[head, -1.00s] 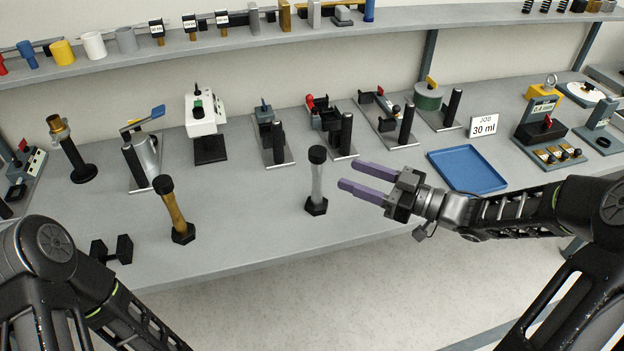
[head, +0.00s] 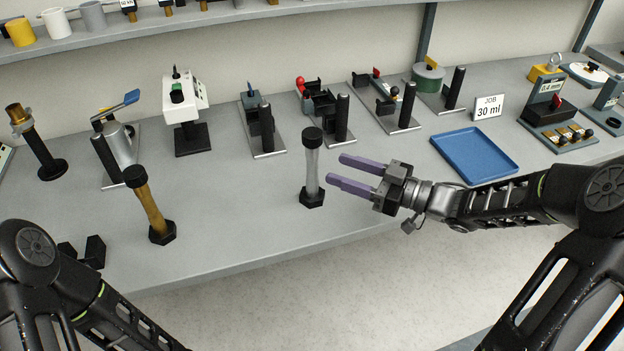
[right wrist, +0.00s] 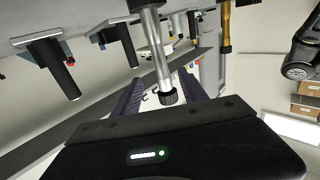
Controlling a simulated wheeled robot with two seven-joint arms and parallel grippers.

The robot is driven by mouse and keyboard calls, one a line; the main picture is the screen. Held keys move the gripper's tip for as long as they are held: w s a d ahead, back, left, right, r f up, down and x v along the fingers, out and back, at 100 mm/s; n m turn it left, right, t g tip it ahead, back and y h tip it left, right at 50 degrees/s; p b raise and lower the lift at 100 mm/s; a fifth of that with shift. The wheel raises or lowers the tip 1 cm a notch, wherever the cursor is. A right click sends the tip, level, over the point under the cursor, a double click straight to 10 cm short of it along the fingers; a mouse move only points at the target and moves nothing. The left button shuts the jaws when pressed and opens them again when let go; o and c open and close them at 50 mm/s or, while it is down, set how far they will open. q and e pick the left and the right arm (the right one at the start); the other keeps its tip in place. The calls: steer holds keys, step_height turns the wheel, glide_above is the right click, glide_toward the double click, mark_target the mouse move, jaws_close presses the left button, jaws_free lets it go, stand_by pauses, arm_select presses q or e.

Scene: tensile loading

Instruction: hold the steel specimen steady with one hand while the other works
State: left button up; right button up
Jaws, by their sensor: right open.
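The steel specimen (head: 312,172) is a grey rod with a black knob on top and a black hexagonal foot. It stands upright on the bench near its front edge. My right gripper (head: 334,170) is open, with its purple fingers just right of the specimen and pointing at it, apparently not touching. In the right wrist view the specimen (right wrist: 158,55) shows between the open fingers (right wrist: 160,88). A brass-coloured specimen (head: 148,203) stands to the left. My left arm is at the lower left; its gripper cannot be seen clearly.
Several fixtures with black posts stand behind, including a white device (head: 184,100). Dark blocks (head: 92,252) lie at the left front. Bench around the steel specimen is clear.

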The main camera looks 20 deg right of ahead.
mark_target(312, 161)
steer(key=shift+x, duration=1.3)
steer(key=shift+p+x, duration=0.6)
steer(key=shift+x, duration=1.95)
steer(key=shift+a+f, duration=0.1)
jaws_close()
